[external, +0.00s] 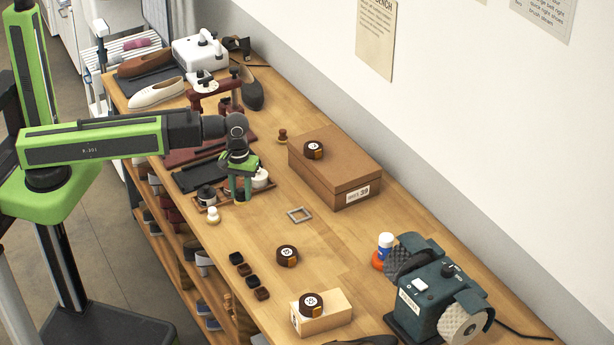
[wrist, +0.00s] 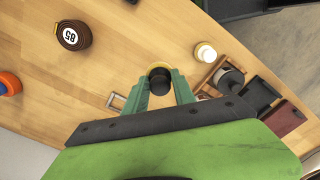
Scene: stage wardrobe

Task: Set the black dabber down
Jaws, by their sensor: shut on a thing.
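My gripper (external: 241,198) points down over the workbench, its green fingers closed. In the wrist view, my gripper (wrist: 160,82) is shut on the black dabber (wrist: 160,77), which has a black round top and a yellowish rim beyond it. The dabber is between the fingertips; in the external view it is hard to make out there. I cannot tell whether its lower end touches the bench. A cream dabber (external: 213,215) stands upright on the bench just in front of the gripper, and also shows in the wrist view (wrist: 205,52). A square metal frame (external: 290,213) lies flat to the right.
A brown shoe box (external: 330,175) stands behind. Bare bench surrounds the frame.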

